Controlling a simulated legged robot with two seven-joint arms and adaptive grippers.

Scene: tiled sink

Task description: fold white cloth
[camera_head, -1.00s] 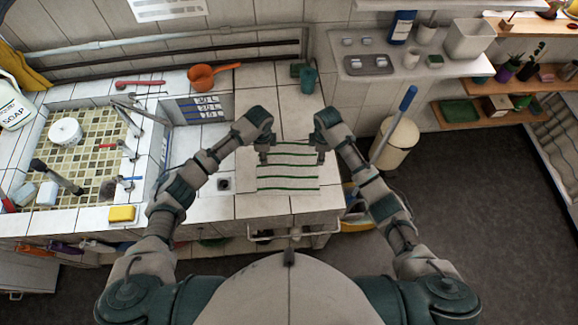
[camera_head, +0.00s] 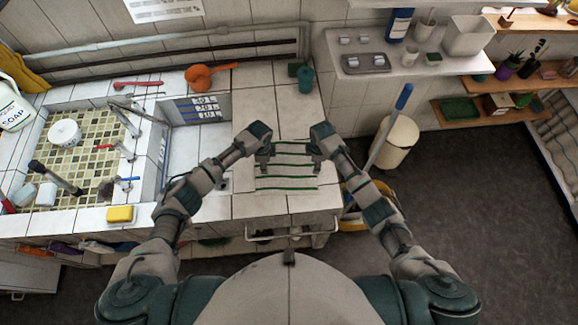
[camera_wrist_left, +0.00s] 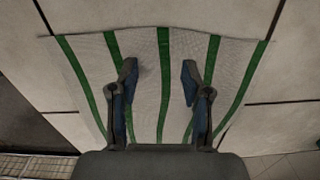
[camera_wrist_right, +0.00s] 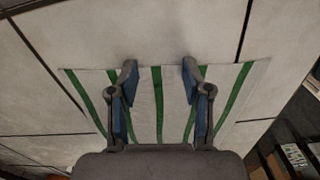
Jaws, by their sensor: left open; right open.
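The white cloth (camera_head: 286,170) with green stripes lies spread flat on the tiled counter. It fills much of the left wrist view (camera_wrist_left: 145,85) and also shows in the right wrist view (camera_wrist_right: 140,82). My left gripper (camera_head: 265,162) is open over the cloth's left side, with its fingers apart and the cloth between and beneath them. My right gripper (camera_head: 317,162) is open over the cloth's right side, also with nothing gripped. I cannot tell whether the fingertips touch the cloth. The arms hide the cloth's far corners in the head view.
A sink (camera_head: 85,150) with taps is on the left, with a yellow sponge (camera_head: 121,214) on its front edge. An orange pot (camera_head: 203,77) and a teal cup (camera_head: 306,80) stand at the back. A bin (camera_head: 398,142) is to the right. Counter behind the cloth is clear.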

